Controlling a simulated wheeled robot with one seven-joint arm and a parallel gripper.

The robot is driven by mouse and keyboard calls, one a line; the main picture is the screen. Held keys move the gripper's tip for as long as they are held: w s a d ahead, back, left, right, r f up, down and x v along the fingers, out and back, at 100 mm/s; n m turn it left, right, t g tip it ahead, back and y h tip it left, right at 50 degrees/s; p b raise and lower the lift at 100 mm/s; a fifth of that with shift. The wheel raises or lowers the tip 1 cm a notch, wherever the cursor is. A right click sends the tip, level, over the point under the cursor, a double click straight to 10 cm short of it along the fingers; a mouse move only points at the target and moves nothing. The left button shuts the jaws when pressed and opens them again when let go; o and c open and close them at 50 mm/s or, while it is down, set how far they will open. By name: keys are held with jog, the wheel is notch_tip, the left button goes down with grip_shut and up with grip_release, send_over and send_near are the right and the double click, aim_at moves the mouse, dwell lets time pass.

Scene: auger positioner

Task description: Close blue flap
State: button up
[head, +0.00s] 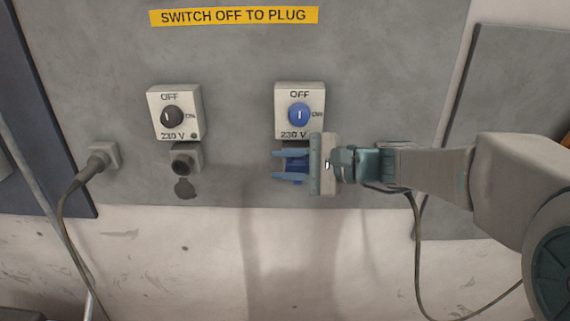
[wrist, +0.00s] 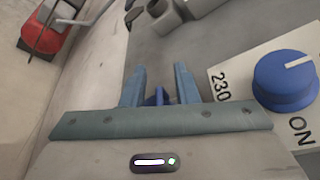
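The blue flap (head: 297,167) is on the socket below the right switch box, mostly hidden behind my gripper. My gripper (head: 275,166) is in front of that socket, with one finger above and one below the blue part. In the wrist view, my gripper (wrist: 160,67) has its fingers apart. A narrow blue piece (wrist: 158,96) shows between them, with a gap on either side. I cannot tell the flap's exact angle or whether a finger touches it.
The right switch box (head: 299,97) with its blue knob (head: 299,115) is just above my gripper. A left switch box (head: 174,98) with a black knob has a dark socket (head: 183,160) below it. A plugged cable (head: 102,157) hangs at far left. The wall below is clear.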

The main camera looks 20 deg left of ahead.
jog(key=v, duration=1.4)
